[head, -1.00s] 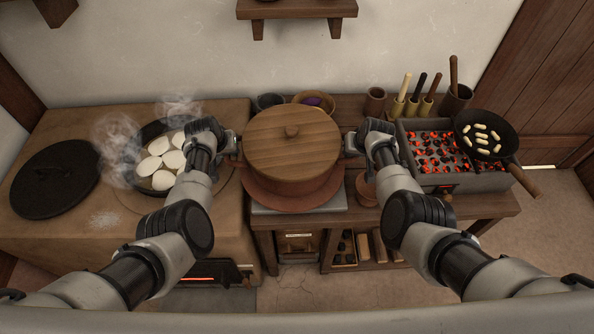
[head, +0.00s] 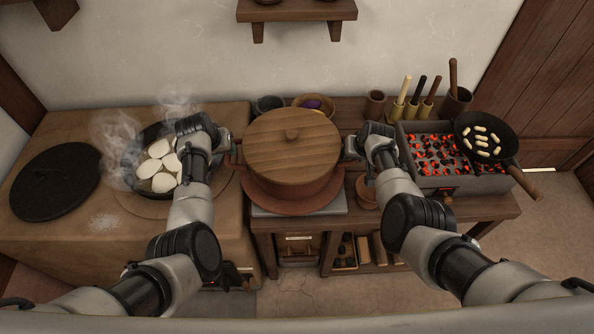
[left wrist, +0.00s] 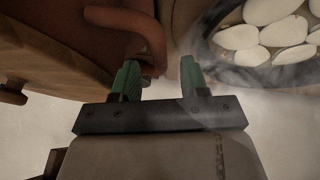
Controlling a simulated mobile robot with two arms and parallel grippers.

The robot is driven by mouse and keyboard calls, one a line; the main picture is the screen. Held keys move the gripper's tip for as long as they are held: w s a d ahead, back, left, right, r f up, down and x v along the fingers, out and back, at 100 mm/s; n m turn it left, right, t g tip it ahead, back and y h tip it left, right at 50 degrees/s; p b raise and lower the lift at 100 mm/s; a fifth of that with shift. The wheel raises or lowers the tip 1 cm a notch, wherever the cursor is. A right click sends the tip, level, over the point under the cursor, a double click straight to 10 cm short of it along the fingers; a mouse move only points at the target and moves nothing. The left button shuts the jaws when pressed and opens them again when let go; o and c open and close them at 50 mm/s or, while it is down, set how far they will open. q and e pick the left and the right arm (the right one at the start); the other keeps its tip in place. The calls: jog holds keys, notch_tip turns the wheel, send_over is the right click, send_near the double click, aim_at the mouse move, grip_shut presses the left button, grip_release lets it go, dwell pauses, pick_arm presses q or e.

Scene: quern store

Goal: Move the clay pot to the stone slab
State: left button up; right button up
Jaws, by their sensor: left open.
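The clay pot (head: 297,188) is wide and reddish brown, with a round wooden lid (head: 290,148). It stands upright over the grey stone slab (head: 330,207), with a wide reddish disc-like base between them. My left gripper (head: 232,147) is open at the pot's left handle. In the left wrist view the curved handle (left wrist: 145,30) reaches down beside the left one of the two green fingertips (left wrist: 160,78), and a gap shows to the other. My right gripper (head: 350,146) is at the pot's right side; its fingers are too hidden to tell their state.
On the left stove, a steaming pan (head: 140,160) of white pieces sits close to my left gripper, near a black lid (head: 55,178). A glowing coal grill (head: 438,153) with a small skillet (head: 485,137) is right. Bowls and utensil holders stand behind.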

jog(key=shift+r, duration=0.1)
pick_arm(q)
jog(key=v, duration=0.8)
pick_arm(e)
jog(key=v, duration=1.2)
